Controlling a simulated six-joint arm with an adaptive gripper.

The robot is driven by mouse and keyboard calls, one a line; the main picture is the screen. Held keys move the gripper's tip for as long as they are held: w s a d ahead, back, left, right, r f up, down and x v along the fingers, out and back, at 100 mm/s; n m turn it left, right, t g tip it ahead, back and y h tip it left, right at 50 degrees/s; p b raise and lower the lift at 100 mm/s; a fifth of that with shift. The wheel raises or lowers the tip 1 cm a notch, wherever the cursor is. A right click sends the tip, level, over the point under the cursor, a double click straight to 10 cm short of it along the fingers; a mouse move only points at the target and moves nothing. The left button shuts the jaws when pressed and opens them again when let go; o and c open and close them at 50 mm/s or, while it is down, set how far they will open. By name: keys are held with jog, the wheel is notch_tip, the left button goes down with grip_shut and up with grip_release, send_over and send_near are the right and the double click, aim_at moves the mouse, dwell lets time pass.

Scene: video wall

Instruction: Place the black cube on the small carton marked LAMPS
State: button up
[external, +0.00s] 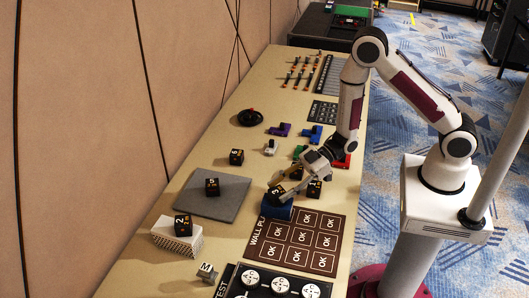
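Several black cubes with pale numbers are on the table. One black cube (276,193) sits at a blue block (279,211), close to my fingertips. Another black cube (314,189) is just right of my gripper (280,188), and one (296,172) is partly hidden behind it. My gripper is low over the table and points down to the left. Its fingers overlap the cube at the blue block, and I cannot tell whether they hold it. A small white patterned carton (180,243) at the front left has a black cube (183,225) on top. No LAMPS marking is readable.
A grey mat (190,206) holds a black cube (212,187); another (237,156) stands behind it. A brown OK panel (318,222) and round dials (280,284) are at the front right. Purple, blue and red blocks lie farther back. Bare table is left of the blue block.

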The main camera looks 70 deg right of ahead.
jog(key=shift+r, duration=0.15)
dwell(0.3)
jog(key=shift+s+d, duration=0.1)
jog(key=v, duration=1.1)
jog(key=shift+s+d+r, duration=0.2)
jog(key=shift+r, duration=0.05)
jog(key=shift+w+d, duration=0.1)
dwell(0.6)
